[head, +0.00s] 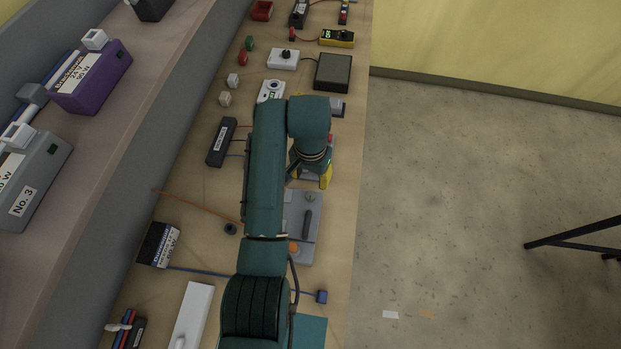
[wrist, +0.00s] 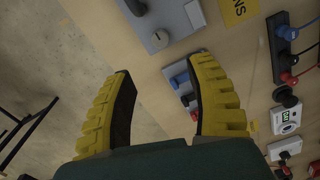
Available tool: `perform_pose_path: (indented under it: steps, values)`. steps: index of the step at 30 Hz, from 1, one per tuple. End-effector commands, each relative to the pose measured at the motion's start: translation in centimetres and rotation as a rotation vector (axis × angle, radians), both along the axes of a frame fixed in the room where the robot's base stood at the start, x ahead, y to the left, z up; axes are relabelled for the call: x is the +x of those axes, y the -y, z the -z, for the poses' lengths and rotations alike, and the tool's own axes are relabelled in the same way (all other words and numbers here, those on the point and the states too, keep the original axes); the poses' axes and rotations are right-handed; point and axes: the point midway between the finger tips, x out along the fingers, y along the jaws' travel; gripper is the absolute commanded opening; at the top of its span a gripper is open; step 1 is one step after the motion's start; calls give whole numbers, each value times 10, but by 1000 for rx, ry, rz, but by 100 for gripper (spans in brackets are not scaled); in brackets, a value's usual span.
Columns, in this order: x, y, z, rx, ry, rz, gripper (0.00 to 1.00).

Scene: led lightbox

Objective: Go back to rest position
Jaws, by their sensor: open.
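My arm reaches up along the wooden bench (head: 340,225) in the head view. My gripper (head: 322,178) is at its far end near the bench's right edge, largely hidden under the teal wrist, with one yellow finger showing. In the wrist view, the two yellow ridged fingers of my gripper (wrist: 163,68) are wide apart with black pads facing each other. Nothing is held between them. The bench surface and part of a grey plate with a knob (wrist: 158,39) show beyond the fingertips.
A grey panel with a dark handle (head: 306,225) lies beside my forearm. A black box (head: 333,73), a white knob box (head: 284,59) and a yellow meter (head: 337,38) stand farther up. A raised shelf (head: 110,140) runs along the left. Open floor (head: 460,200) is on the right.

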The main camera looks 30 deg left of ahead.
Motion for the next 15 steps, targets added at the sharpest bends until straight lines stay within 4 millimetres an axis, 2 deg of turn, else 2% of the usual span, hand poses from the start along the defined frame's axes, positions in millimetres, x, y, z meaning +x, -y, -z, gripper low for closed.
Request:
perform_pose_path:
  steps: [14, 15]
  values:
    - [0, 0, 0, 0, 1, 0, 55]
    - [2, 6, 1, 0, 1, 12, 55]
